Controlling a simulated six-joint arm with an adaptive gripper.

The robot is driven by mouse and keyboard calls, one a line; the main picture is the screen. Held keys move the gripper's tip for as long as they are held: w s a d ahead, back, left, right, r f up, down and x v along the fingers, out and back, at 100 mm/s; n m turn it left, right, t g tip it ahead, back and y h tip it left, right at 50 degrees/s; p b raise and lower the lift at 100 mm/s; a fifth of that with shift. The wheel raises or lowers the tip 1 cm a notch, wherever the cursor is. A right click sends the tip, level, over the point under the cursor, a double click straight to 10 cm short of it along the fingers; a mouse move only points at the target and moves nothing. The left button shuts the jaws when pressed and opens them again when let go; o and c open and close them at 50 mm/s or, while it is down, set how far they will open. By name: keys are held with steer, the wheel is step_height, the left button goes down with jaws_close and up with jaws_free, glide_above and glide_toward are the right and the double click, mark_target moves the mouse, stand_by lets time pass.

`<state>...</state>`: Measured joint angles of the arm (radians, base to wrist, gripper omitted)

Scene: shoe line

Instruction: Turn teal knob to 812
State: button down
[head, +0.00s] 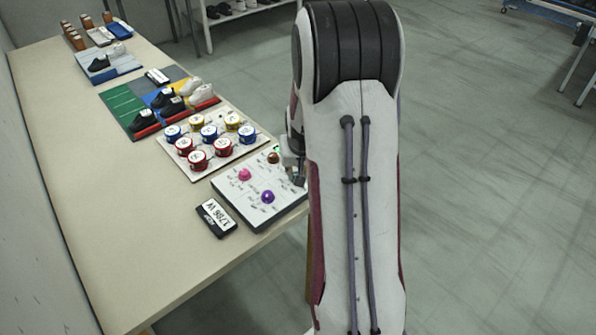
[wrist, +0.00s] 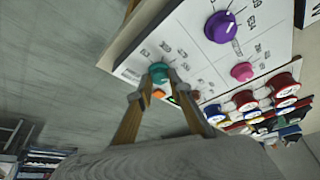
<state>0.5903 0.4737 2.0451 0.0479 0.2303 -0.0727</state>
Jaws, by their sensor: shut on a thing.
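The teal knob (wrist: 159,72) is on a white panel (wrist: 185,45) in the wrist view, near the panel's edge. My gripper (wrist: 159,82) has its two fingers on either side of the teal knob, shut on it. The markings around the knob are too small to read. In the head view the panel (head: 232,203) lies at the table's near right edge. There my arm hides most of my gripper and the teal knob.
The panel also bears a purple knob (head: 267,197), a pink knob (head: 244,175) and a brown-orange knob (head: 273,158). Behind stands a board of red, blue and yellow round pieces (head: 236,153). The table's left side (head: 110,210) is clear.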

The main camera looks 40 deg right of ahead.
steer(key=shift+w+a+m+g+h, duration=0.15)
steer(key=shift+m+g+h, duration=0.3)
steer(key=shift+m, duration=1.3)
steer(key=shift+w+a+m+g+h, duration=0.1)
steer(key=shift+m+g+h, duration=0.35)
steer(key=shift+m, duration=1.3)
steer(key=c, duration=1.8)
jaws_free()
steer(key=shift+c, duration=0.2)
steer(key=shift+r, duration=0.15)
steer(key=v, duration=1.1)
steer(key=shift+r, duration=0.35)
steer(key=shift+a+n, duration=0.15)
steer(key=shift+n, duration=0.15)
